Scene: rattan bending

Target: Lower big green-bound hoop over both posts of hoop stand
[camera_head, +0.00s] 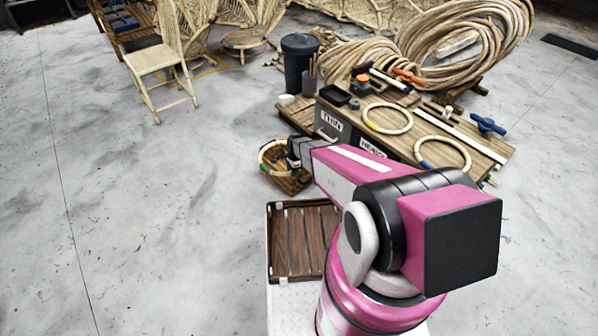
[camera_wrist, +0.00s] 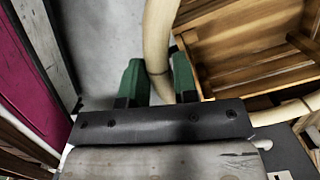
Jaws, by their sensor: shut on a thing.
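My gripper (camera_head: 294,152) is shut on a pale rattan hoop (camera_head: 262,158) left of the workbench. In the wrist view the green fingers of my gripper (camera_wrist: 157,78) close on both sides of the hoop's rod (camera_wrist: 159,40). The hoop hangs by the brown wooden basket or crate (camera_head: 291,183), and part of it is hidden behind my gripper and arm. The two posts of a hoop stand cannot be told apart in either view.
The workbench (camera_head: 292,113) carries a yellow-marked hoop (camera_head: 388,118), a blue-marked hoop (camera_head: 442,153), tools and rattan coils (camera_head: 465,45). A dark bin (camera_head: 299,65) stands behind it. A chair (camera_head: 158,65) is at the back left. The floor on the left is clear.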

